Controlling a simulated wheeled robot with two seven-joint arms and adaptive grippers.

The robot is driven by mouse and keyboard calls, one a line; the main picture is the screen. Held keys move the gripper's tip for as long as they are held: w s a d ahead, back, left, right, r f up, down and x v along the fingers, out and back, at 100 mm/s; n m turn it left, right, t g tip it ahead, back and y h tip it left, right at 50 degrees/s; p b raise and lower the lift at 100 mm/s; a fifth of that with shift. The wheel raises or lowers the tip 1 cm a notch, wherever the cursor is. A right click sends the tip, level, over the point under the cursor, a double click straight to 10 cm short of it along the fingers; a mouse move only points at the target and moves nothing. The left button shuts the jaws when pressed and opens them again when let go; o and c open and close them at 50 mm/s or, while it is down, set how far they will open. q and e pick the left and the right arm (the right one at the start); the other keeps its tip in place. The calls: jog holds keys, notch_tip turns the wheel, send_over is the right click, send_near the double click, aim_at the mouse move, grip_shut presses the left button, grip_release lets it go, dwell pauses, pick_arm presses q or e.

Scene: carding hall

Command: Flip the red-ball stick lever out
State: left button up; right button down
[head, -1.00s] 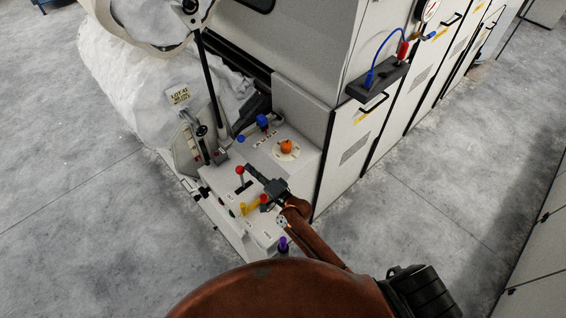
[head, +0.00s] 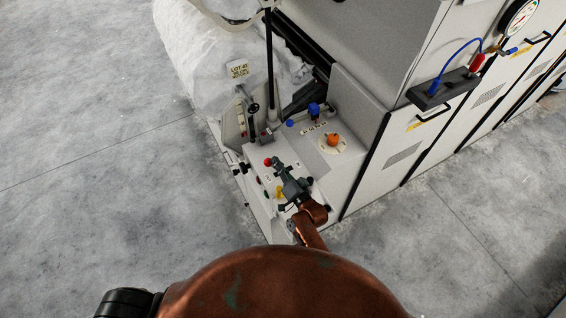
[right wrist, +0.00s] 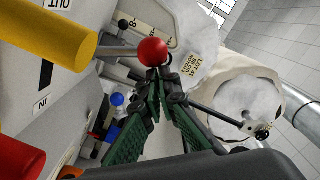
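The red-ball stick lever's ball (head: 268,162) stands above the white control panel (head: 291,156) of the machine. In the right wrist view the red ball (right wrist: 152,52) sits right at my fingertips, with its thin stick running left toward the panel. My right gripper (head: 274,162) reaches across the panel to the ball. In the right wrist view the gripper's green-padded fingers (right wrist: 160,82) converge at their tips, which look shut just beside the ball, not around it. Whether they touch it I cannot tell. Part of the stick is hidden. My left gripper is not in view.
A yellow knob (right wrist: 62,38) and a red knob (right wrist: 18,165) stand close by in the right wrist view. An orange knob (head: 333,140) and blue knobs (head: 314,108) stand farther back on the panel. A large white bag (head: 205,65) is behind. Floor at left is free.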

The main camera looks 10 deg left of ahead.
jog(key=shift+s+a+f, duration=0.25)
jog(key=shift+f, duration=0.05)
jog(key=s+d+r+p, duration=0.1)
jog(key=s+d+r, duration=0.2)
jog(key=s+d, duration=0.3)
jog(key=shift+d+r, duration=0.2)
jog(key=shift+d, duration=1.6)
jog(key=shift+d, duration=0.1)
